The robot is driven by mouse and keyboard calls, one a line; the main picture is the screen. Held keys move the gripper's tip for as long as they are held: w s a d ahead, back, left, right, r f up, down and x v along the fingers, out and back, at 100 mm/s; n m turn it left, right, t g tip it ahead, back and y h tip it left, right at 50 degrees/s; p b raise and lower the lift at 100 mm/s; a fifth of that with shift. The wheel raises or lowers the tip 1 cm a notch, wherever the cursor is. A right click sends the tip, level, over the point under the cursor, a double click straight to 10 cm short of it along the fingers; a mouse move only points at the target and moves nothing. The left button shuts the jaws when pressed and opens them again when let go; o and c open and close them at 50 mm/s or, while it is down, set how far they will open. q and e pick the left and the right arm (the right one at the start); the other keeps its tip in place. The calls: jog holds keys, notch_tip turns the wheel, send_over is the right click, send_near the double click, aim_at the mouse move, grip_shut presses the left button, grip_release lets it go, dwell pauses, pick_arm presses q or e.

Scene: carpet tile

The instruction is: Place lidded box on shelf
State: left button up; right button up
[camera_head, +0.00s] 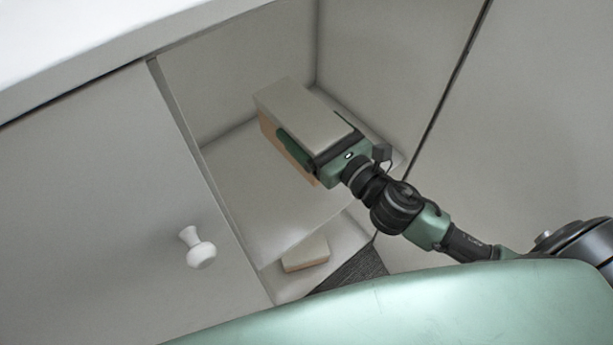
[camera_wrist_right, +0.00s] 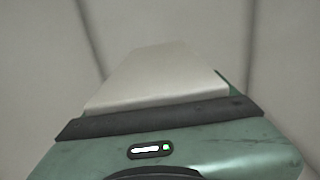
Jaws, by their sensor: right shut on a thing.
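The lidded box (camera_head: 300,112) has a pale grey lid and tan-orange sides. It is inside the open cabinet, over the upper shelf (camera_head: 262,205). My right gripper (camera_head: 314,148) is shut on the box, with one green finger along its near left side. I cannot tell whether the box touches the shelf or hangs just above it. In the right wrist view the lid (camera_wrist_right: 160,78) fills the middle, beyond the gripper body. My left gripper is not in view.
A white cabinet door (camera_head: 90,200) with a white knob (camera_head: 200,250) stands at the left. Below the shelf, another small pale box (camera_head: 306,254) lies in the lower compartment. The cabinet's right wall (camera_head: 395,70) is close to my right arm. The shelf is bare in front of the box.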

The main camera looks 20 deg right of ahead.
notch_tip(320, 180, down, 18)
jog(key=b, duration=0.6)
jog(key=shift+r, duration=0.25)
jog(key=shift+s, duration=0.1)
